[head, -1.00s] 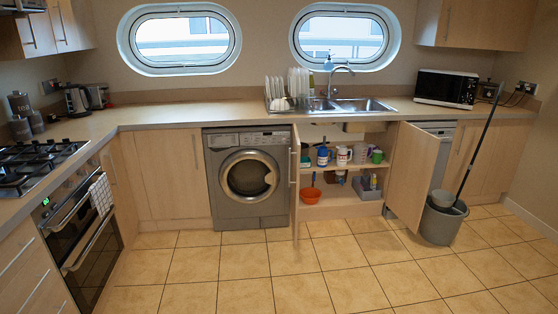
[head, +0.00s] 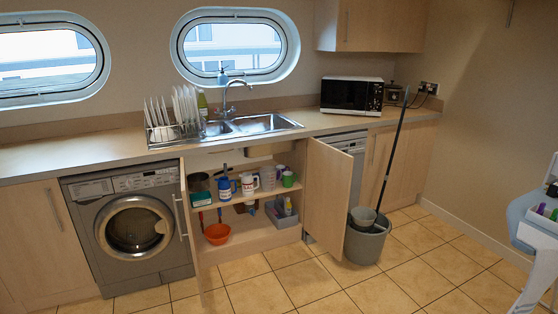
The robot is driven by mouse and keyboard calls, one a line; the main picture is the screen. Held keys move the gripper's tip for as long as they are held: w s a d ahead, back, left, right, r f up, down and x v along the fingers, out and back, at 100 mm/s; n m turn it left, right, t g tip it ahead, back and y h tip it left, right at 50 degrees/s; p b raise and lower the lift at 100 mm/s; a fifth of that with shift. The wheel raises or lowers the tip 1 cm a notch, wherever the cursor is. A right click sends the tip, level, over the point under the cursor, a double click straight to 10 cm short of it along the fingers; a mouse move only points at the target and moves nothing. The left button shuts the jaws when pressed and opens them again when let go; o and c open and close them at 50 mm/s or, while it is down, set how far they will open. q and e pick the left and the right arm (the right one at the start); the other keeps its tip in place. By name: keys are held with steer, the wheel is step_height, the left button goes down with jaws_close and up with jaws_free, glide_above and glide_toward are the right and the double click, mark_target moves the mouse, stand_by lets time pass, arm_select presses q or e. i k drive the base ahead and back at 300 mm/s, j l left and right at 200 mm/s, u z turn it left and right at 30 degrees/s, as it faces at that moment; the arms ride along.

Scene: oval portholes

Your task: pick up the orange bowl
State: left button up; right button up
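The orange bowl (head: 217,234) sits on the bottom of the open cupboard under the sink, near its left side. It is upright and its front is unobstructed. Neither of my grippers shows in the head view.
The left cupboard door (head: 188,236) and right door (head: 328,200) stand open. Above the bowl, a shelf holds mugs, a blue-labelled container (head: 225,188) and a green cup (head: 288,179). A grey bucket (head: 367,238) with a mop stands right. Tiled floor (head: 262,292) in front is clear.

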mark_target(217, 235)
steer(key=i, duration=1.6)
steer(key=i+l+u, duration=0.25)
steer(key=i+u, duration=0.25)
steer(key=i, duration=0.2)
steer(key=i+l+u, duration=0.5)
steer(key=i, duration=0.2)
steer(key=i+l+u, duration=0.45)
steer(key=l, duration=0.35)
steer(key=i, duration=0.05)
